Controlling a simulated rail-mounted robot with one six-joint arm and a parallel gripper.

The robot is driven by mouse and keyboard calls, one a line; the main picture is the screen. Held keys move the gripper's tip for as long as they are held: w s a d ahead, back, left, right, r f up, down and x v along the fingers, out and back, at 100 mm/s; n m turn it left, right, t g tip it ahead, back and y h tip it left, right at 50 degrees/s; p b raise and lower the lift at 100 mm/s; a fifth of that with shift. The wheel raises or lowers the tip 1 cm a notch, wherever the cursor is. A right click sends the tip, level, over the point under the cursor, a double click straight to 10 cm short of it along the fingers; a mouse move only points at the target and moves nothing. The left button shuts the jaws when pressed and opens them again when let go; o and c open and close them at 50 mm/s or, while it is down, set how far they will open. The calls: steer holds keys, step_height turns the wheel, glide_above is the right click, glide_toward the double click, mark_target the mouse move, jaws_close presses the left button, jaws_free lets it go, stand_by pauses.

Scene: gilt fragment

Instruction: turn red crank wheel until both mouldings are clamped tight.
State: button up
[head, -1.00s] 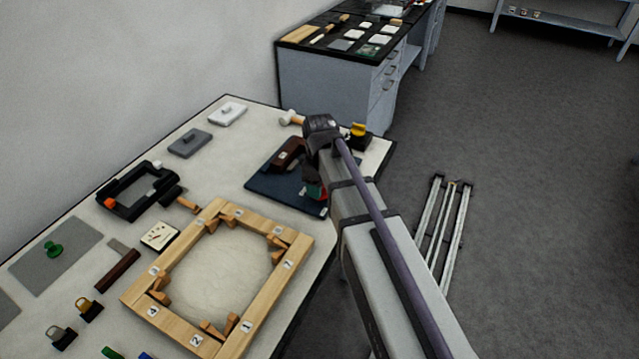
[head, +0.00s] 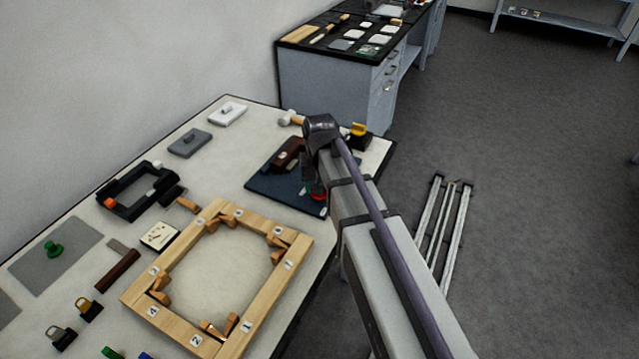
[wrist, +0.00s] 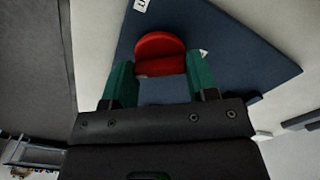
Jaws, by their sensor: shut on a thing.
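The red crank wheel (wrist: 160,46) is between the two green fingers of my gripper (wrist: 160,68) in the wrist view, and the gripper is shut on it. A dark brown block (head: 287,155) lies on that mat, just left of my wrist. I cannot make out the two mouldings or whether they are clamped, as my arm covers that spot.
A wooden frame (head: 274,293) with numbered tags lies in front on the table. A mallet (head: 291,118) and a yellow-topped item (head: 358,130) are close behind my wrist. A black frame clamp (head: 125,207) lies at left. The table's right edge runs under my arm.

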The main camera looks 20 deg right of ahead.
steer(key=m, duration=0.5)
steer(key=shift+m, duration=0.3)
steer(key=m, duration=1.4)
steer(key=o, duration=0.9)
steer(key=shift+o, duration=0.2)
